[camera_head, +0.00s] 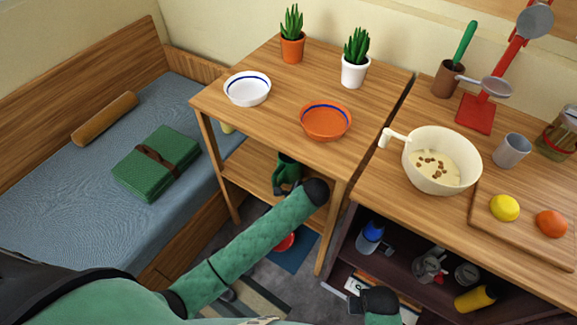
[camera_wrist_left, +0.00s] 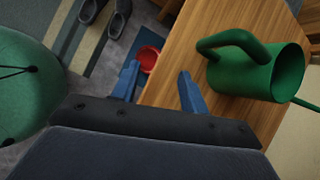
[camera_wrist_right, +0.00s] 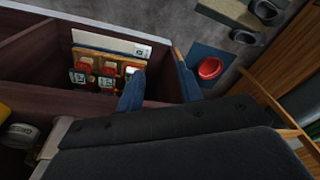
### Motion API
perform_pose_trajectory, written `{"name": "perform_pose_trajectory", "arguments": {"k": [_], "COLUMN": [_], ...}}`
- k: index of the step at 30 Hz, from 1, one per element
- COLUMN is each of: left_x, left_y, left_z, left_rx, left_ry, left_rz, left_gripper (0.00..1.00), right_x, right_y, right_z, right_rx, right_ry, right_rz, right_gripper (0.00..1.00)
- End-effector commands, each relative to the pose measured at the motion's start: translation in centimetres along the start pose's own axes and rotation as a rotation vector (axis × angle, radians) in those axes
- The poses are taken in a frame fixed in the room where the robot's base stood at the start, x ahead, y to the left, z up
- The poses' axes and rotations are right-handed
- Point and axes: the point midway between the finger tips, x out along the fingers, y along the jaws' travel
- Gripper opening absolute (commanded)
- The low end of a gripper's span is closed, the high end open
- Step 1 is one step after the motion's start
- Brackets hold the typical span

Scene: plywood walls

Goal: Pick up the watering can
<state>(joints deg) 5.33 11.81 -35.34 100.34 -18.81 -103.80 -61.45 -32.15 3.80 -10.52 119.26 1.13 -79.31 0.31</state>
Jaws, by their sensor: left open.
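The green watering can (camera_wrist_left: 262,72) stands on the lower wooden shelf (camera_wrist_left: 188,62) of the small table, with its handle towards my left gripper. In the head view the can (camera_head: 287,168) shows partly, under the table top and behind my left arm. My left gripper (camera_wrist_left: 158,85) is open and empty, beside the can and apart from it. My right gripper (camera_wrist_right: 157,80) is in front of the dark cabinet, its two fingers apart with nothing between them.
The table top (camera_head: 285,88) above the can carries two cacti and two bowls. A table leg (camera_head: 331,228) stands at the front. A red bowl (camera_wrist_left: 148,58) lies on a blue mat on the floor. The open dark cabinet (camera_wrist_right: 40,50) and a bed (camera_head: 60,210) flank the table.

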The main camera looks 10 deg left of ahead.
Motion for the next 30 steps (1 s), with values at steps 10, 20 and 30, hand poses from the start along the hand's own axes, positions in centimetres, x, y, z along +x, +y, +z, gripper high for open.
{"name": "perform_pose_trajectory", "arguments": {"k": [10, 20, 30], "left_x": [1.6, 3.5, 6.2], "left_y": [-6.4, -7.4, -7.6], "left_z": [2.0, 2.8, 3.1], "left_rx": [0.28, 0.322, 0.32], "left_ry": [-0.206, -0.239, -0.238], "left_rz": [-0.013, -0.008, -0.008], "left_gripper": [0.44, 0.44, 0.44], "right_x": [1.2, 1.8, 5.8], "right_y": [0.1, 0.2, 0.8], "right_z": [0.2, 0.2, 1.5], "right_rx": [0.0, 0.0, -0.001], "right_ry": [-0.002, 0.006, -0.006], "right_rz": [0.001, 0.002, 0.01], "right_gripper": [0.36, 0.36, 0.36]}}
